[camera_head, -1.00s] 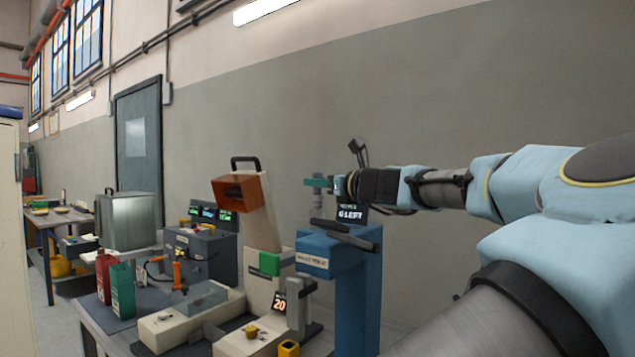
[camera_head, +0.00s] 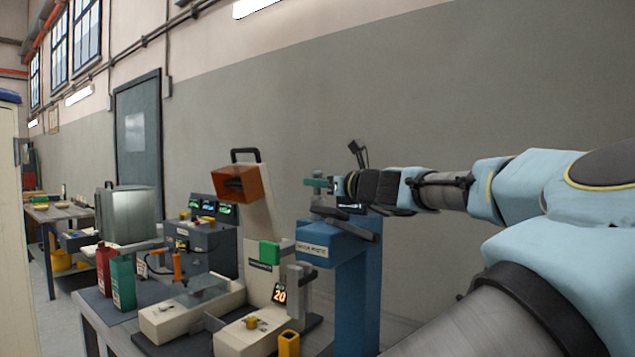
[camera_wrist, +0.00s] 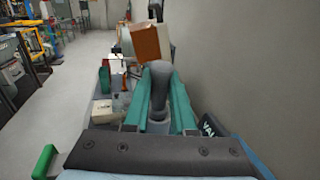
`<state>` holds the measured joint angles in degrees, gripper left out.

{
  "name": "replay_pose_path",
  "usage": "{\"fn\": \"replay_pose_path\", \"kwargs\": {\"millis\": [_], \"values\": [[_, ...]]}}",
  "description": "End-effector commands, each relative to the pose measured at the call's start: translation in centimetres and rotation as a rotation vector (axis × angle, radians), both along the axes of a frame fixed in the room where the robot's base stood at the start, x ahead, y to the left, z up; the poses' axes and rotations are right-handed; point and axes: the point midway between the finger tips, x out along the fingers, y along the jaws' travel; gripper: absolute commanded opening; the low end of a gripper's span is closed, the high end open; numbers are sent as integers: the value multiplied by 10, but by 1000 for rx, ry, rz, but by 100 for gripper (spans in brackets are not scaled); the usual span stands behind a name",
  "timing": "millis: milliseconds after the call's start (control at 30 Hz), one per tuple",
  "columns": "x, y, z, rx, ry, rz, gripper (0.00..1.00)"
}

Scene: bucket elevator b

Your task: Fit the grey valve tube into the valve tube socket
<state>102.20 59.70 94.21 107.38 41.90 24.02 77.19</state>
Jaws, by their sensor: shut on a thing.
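My gripper (camera_head: 318,183) is at the end of the outstretched arm, above the blue stand (camera_head: 352,285) and in front of the grey wall. In the wrist view, its two green fingers (camera_wrist: 160,82) are shut on the grey valve tube (camera_wrist: 159,88), which has a wide rounded top and narrows below. A lighter grey round part (camera_wrist: 157,126) shows at the tube's lower end; I cannot tell whether it belongs to the tube. The valve tube socket cannot be made out for certain.
A cream machine with an orange hood (camera_head: 236,183) and black handle stands left of the blue stand. A grey upright block (camera_head: 300,283) and a display reading 20 (camera_head: 280,294) are lower down. Red (camera_head: 104,268) and green (camera_head: 122,282) containers stand on the bench.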

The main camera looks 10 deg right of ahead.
Motion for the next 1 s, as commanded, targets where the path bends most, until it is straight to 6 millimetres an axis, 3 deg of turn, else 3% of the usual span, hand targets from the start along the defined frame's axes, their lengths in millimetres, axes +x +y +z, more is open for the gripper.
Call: {"fn": "replay_pose_path", "kwargs": {"millis": [33, 67, 367, 733, 1000], "values": [[0, 0, -1, 0, -1, 0, 0], [0, 0, -1, 0, -1, 0, 26], [0, 0, -1, 0, 0, 0, 59], [-8, -6, -3, 0, 1, -4, 59], [-52, -30, -4, -4, 0, -6, 59]]}}
